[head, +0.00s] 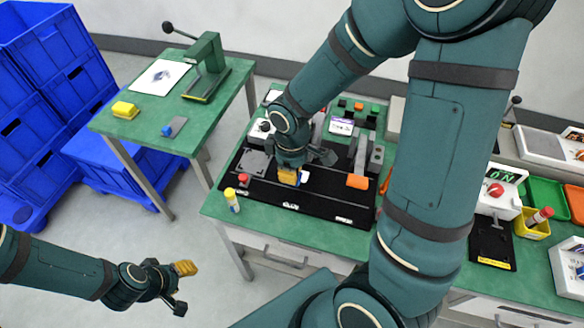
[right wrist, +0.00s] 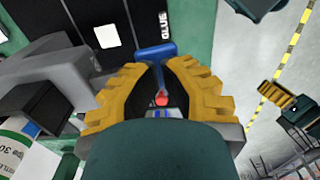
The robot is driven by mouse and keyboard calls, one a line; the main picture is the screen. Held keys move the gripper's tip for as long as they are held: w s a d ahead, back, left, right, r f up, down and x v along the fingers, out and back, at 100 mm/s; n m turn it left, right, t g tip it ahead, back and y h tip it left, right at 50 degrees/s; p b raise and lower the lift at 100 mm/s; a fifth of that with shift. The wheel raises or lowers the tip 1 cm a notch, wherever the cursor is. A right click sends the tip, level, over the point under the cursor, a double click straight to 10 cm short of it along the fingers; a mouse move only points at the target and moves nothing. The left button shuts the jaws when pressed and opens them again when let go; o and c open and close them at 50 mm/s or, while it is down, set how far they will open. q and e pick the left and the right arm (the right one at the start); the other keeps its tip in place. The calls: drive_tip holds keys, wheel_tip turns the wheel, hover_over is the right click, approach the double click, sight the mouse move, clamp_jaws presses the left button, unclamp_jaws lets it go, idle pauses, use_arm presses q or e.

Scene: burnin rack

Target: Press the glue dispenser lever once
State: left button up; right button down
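The glue dispenser's blue T-shaped lever (right wrist: 155,50) shows in the right wrist view, just past my right fingertips. Its stem runs down between the two yellow fingers, beside a "GLUE" label (right wrist: 163,25). A small red part (right wrist: 162,98) shows between the fingers. My right gripper (right wrist: 161,66) has its fingertips apart around the stem; whether they touch it I cannot tell. In the head view the right gripper (head: 289,177) is low over the black mat (head: 330,206) and hides most of the dispenser. My left gripper (head: 186,268) hangs off the table at lower left; its opening is unclear.
A yellow-capped glue bottle (head: 232,200) stands at the bench's front left corner, near a red button (head: 243,178). An orange block (head: 358,182) and grey fixture (head: 375,160) lie right of the gripper. A side table (head: 150,133) and blue crates (head: 50,60) stand left.

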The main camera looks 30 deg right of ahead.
drive_tip(key=shift+f, duration=0.1)
drive_tip(key=shift+f+b, duration=0.35)
drive_tip(key=shift+r, duration=0.15)
drive_tip(key=shift+r+p, duration=1.55)
drive_tip(key=shift+r, duration=0.2)
wheel_tip(320, 180, up, 4)
drive_tip(key=p, duration=0.3)
drive_tip(key=shift+a+f, duration=0.1)
wheel_tip(320, 180, up, 4)
drive_tip(key=p, duration=0.3)
drive_tip(key=shift+s+f, duration=0.15)
drive_tip(key=shift+f, duration=0.05)
